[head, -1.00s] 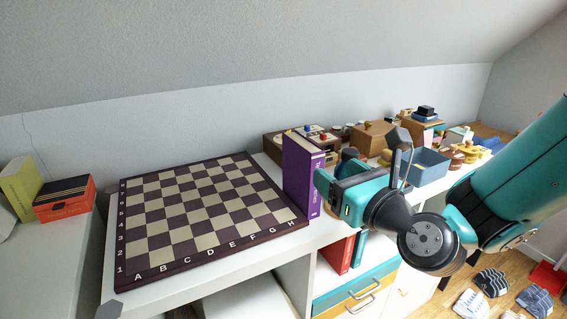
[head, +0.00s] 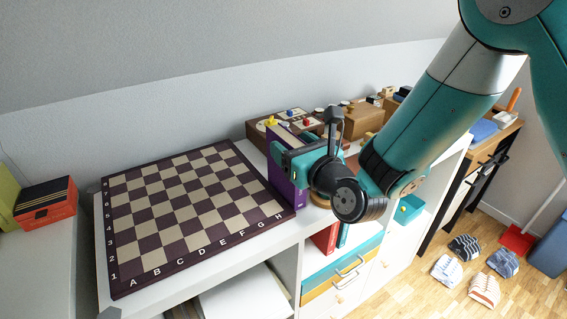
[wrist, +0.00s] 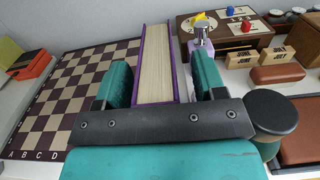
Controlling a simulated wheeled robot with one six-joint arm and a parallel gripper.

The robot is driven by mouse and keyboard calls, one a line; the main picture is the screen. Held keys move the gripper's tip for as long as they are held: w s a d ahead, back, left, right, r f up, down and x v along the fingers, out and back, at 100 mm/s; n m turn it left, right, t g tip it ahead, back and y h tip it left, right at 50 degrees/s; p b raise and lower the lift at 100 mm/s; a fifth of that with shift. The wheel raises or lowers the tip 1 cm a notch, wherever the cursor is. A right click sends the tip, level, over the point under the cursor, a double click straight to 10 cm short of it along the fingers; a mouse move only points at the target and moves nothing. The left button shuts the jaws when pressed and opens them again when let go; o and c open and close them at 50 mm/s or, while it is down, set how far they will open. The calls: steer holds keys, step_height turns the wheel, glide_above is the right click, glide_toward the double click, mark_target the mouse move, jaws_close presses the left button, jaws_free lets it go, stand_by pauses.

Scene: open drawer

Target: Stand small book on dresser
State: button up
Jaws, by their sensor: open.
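A purple book (head: 285,150) stands upright on the white dresser top (head: 240,238), beside the right edge of the chessboard. In the wrist view the book (wrist: 154,68) shows its page edges, between the two fingers with a gap on each side. My gripper (wrist: 158,82) is open around the book, and the fingers do not appear to press on it. In the head view my gripper (head: 283,155) covers part of the book's spine side. The book's lower end shows below the gripper.
A large chessboard (head: 190,208) lies to the left of the book. Behind stand a wooden game box (head: 297,120) and several small items. In the wrist view, wooden blocks (wrist: 258,58) and a brown rounded piece (wrist: 277,75) lie to the right.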

steer(key=shift+a, duration=0.1)
jaws_close()
steer(key=shift+r, duration=0.2)
